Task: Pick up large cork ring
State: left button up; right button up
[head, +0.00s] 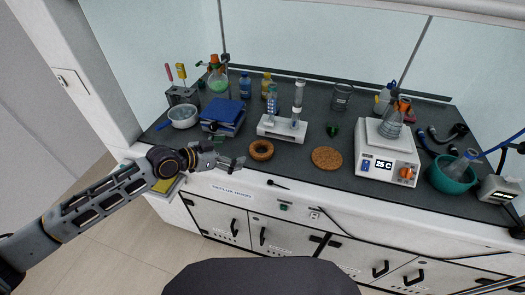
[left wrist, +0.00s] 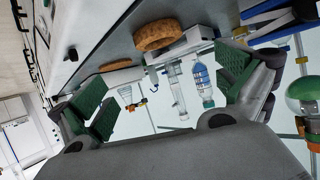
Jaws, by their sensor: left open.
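The large cork ring (head: 261,155) lies flat on the dark bench top near its front edge, its hole facing up. In the left wrist view the cork ring (left wrist: 158,38) shows at the top, beyond the fingers. My left gripper (head: 234,162) is open and empty, just left of the ring and apart from it. In the left wrist view the green finger pads of my left gripper (left wrist: 168,95) stand wide apart. My right gripper is not in view.
A flat cork disc (head: 326,158) lies right of the ring. A white stand with tubes (head: 282,131) is behind it, a blue box-like device (head: 222,115) behind left. A hotplate (head: 388,158) with a flask stands further right. A small dark tool (head: 278,184) shows at the front edge.

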pick_arm(q)
jog(key=shift+n, duration=0.3)
jog(key=shift+d, duration=0.1)
jog(key=shift+w+d+f, duration=0.2)
jog(key=shift+w+d, duration=0.05)
jog(key=shift+p+x, duration=0.3)
jog(key=shift+x, duration=3.45)
jog(key=shift+w, duration=0.1)
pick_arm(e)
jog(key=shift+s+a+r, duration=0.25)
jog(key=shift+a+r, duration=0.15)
pick_arm(q)
jog(key=shift+d, duration=0.1)
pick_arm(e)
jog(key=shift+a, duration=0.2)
